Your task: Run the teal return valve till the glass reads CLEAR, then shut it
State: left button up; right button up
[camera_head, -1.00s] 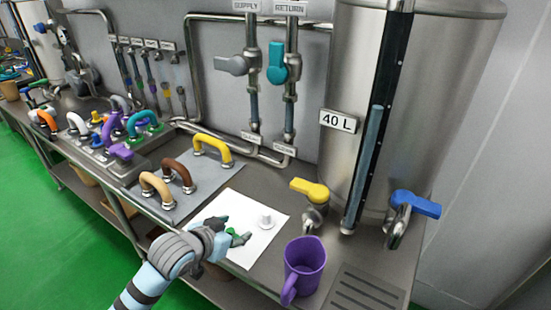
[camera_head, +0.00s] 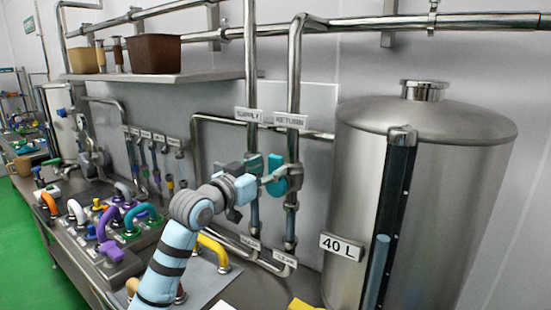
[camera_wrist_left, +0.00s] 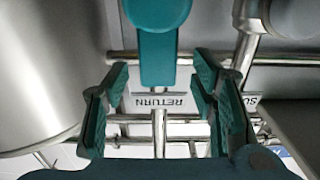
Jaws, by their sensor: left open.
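The teal return valve (camera_head: 291,181) sits on the right of two upright pipes, under the RETURN label (camera_head: 290,121). Its teal handle shows in the left wrist view (camera_wrist_left: 160,50). My left gripper (camera_head: 264,178) is open at the valve. In the wrist view its two fingers stand on either side of the handle with gaps visible, and the RETURN label shows upside down (camera_wrist_left: 159,102). A short glass section (camera_head: 290,222) in the return pipe below the valve looks bluish grey; I cannot read its state. My right gripper is not in view.
The supply pipe (camera_head: 250,70) runs just left of the return pipe, and my gripper partly hides its valve. The 40 L tank (camera_head: 450,200) with its dark gauge strip stands to the right. A shelf (camera_head: 160,79) with brown bins is at upper left.

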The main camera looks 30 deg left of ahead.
aim_at(273, 167)
pick_arm(q)
jog(key=w, duration=0.4)
jog(key=shift+w+d+f, duration=0.1)
jog(key=shift+d+f, duration=0.1)
jog(key=shift+d, duration=0.2)
jog(key=shift+s+a+r, duration=0.1)
jog(key=shift+s+r, duration=0.1)
jog(key=shift+s, duration=0.2)
jog(key=shift+w+f, duration=0.1)
jog(key=shift+w, duration=0.05)
grip_shut()
